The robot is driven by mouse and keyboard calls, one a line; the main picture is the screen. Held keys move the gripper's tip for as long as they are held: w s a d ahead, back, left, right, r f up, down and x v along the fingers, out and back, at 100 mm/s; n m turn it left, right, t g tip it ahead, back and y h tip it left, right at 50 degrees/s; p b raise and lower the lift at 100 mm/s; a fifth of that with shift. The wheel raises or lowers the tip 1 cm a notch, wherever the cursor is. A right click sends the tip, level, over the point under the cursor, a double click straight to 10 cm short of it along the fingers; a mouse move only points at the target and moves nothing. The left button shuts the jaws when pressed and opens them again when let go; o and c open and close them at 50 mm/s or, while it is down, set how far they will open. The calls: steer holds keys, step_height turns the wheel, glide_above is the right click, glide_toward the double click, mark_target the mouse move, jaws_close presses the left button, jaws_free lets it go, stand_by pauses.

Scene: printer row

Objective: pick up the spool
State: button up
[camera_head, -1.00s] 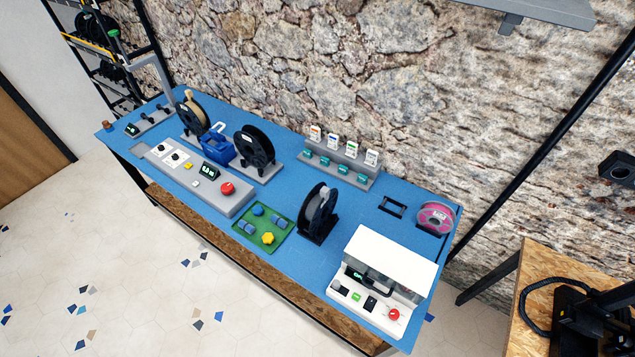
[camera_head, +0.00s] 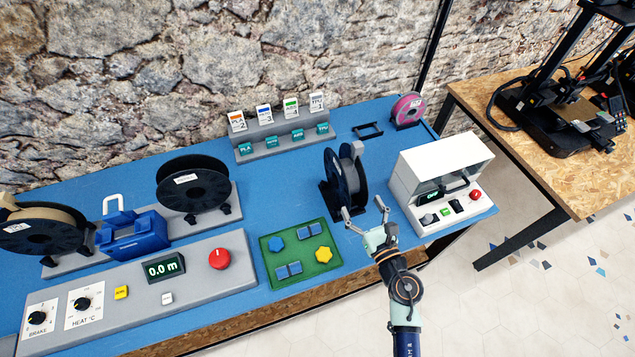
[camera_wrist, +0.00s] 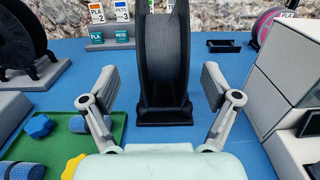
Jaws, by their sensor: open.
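A dark spool (camera_head: 345,174) stands upright in a black holder (camera_head: 333,203) on the blue table, in the middle of the head view. In the wrist view the spool (camera_wrist: 166,50) is straight ahead, wound with dark grey filament, its top cut off by the frame edge. My gripper (camera_head: 364,208) is at the table's front side, close in front of the spool. In the wrist view my gripper (camera_wrist: 163,88) is open and empty, one finger on either side of the spool's line, apparently short of it. Other spools include a pink one (camera_head: 408,108) and a black one (camera_head: 193,183).
A white machine (camera_head: 440,170) with buttons stands close right of my gripper. A green tray (camera_head: 268,254) with blue and yellow knobs lies to the left. A grey rack (camera_head: 285,140) with labelled cards stands behind. An empty black frame (camera_head: 367,131) lies at the back.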

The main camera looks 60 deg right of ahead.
mark_target(352, 187)
steer(key=shift+w+d, duration=0.6)
steer(key=shift+d, duration=0.2)
steer(key=b+x, duration=0.1)
steer(key=x, duration=0.5)
steer(key=shift+s+a+f, duration=0.15)
steer(key=shift+a, duration=0.05)
steer(key=c, duration=1.4)
